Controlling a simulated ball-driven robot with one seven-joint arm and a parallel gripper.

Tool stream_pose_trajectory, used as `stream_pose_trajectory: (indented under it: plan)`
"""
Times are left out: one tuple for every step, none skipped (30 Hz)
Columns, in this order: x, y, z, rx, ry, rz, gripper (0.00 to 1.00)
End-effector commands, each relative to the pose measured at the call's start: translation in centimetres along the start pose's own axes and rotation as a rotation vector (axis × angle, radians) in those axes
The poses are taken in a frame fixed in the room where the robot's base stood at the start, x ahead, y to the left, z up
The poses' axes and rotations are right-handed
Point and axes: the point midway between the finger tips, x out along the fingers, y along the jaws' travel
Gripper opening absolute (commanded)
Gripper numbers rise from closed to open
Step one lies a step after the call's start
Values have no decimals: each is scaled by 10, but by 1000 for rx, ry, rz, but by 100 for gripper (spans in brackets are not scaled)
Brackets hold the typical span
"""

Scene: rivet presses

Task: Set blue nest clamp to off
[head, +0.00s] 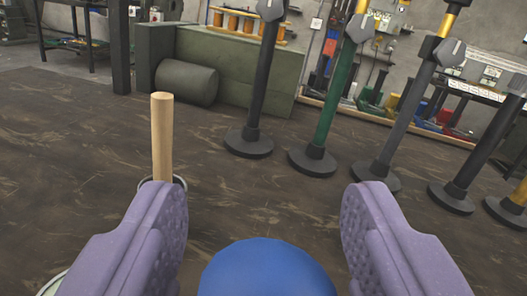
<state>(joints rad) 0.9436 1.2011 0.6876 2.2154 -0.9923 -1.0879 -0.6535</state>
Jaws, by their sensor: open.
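My gripper (265,200) is open, its two purple fingers wide apart at the bottom of the head view. A smooth blue dome (268,270) shows low between the fingers, cut off by the bottom edge. I cannot tell whether it is part of the blue nest clamp or whether the fingers touch it. Several posts on round bases stand beyond, with grey faceted knobs on some: a black post (262,85), a green post (331,95) and a grey post (404,117). No setting marked off can be read.
A wooden rod (162,135) stands upright in a round container behind the left finger. A green-grey machine with a cylinder (185,82) stands at the back. More posts (480,150) stand at the right. The brown floor (85,130) is clear at the left.

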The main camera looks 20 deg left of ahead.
Motion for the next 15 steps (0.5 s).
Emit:
stream_pose_trajectory:
  plan:
    - [5,0,1,-1,1,0,59]
    - [7,0,0,-1,1,0,59]
    - [9,0,0,-1,1,0,59]
    - [10,0,0,0,1,0,59]
    - [10,0,0,0,1,0,59]
    - [10,0,0,0,0,0,59]
    - [10,0,0,0,0,0,59]
    - [10,0,0,0,0,0,59]
    - [10,0,0,0,0,0,59]
    - [10,0,0,0,0,0,59]
    - [10,0,0,0,0,0,59]
    - [10,0,0,0,0,0,50]
    - [10,0,0,0,0,0,43]
    - [10,0,0,0,0,0,36]
    - [10,0,0,0,0,0,27]
